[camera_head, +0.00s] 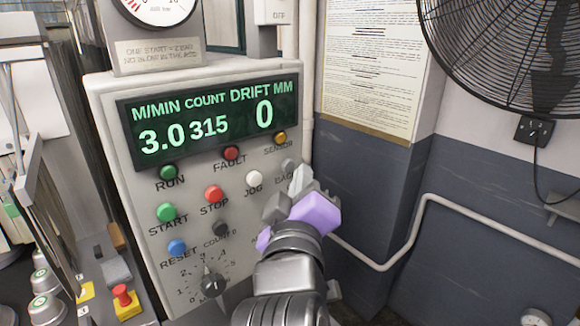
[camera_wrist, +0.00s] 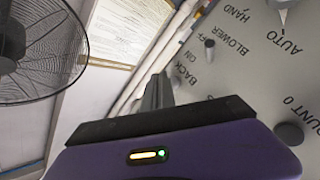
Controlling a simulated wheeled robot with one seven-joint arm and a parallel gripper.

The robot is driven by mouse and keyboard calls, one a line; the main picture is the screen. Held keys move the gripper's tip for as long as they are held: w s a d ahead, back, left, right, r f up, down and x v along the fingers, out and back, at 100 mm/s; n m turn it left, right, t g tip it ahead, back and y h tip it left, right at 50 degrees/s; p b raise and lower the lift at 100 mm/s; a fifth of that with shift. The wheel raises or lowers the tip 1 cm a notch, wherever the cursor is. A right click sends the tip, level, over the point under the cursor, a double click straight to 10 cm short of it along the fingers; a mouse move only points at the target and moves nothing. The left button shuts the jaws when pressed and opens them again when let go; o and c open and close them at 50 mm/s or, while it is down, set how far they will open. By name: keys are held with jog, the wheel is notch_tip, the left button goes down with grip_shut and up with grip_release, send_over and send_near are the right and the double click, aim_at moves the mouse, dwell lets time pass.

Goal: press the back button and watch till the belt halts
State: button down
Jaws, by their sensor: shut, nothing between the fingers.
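The control panel (camera_head: 130,170) carries a row of push buttons under its display (camera_head: 210,117). The display reads 3.0 m/min, count 315 and drift 0 mm. The grey back button (camera_head: 288,165) sits at the right of the jog button (camera_head: 254,179), and its label is partly covered by my gripper. My gripper (camera_head: 300,180) is shut and empty, in front of the panel's right side close to the back button; I cannot tell whether it touches it. In the wrist view the BACK label shows just right of my fingers (camera_wrist: 158,92). The belt is not clearly visible.
Green start (camera_head: 166,212), red stop (camera_head: 213,194) and blue reset (camera_head: 177,248) buttons lie left of my gripper. A rotary knob (camera_head: 214,283) is below. A red button on a yellow box (camera_head: 124,297) stands lower left. A fan (camera_head: 510,50) is upper right.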

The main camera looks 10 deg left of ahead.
jog(key=shift+w+a, duration=0.1)
jog(key=shift+w+a, duration=0.15)
jog(key=shift+a, duration=0.1)
dwell(0.3)
jog(key=shift+w+a, duration=0.3)
jog(key=shift+a, duration=0.05)
dwell(0.8)
jog(key=shift+s+d, duration=0.1)
jog(key=shift+d, duration=0.05)
jog(key=shift+s+d+p, duration=0.3)
jog(key=shift+s+d, duration=0.15)
jog(key=shift+d, duration=0.15)
jog(key=shift+s+d+p, duration=0.4)
jog(key=shift+s+d, duration=0.4)
jog(key=shift+d, duration=0.15)
jog(key=shift+s+d+p, duration=0.4)
jog(key=shift+s+d, duration=0.35)
jog(key=shift+d, duration=0.2)
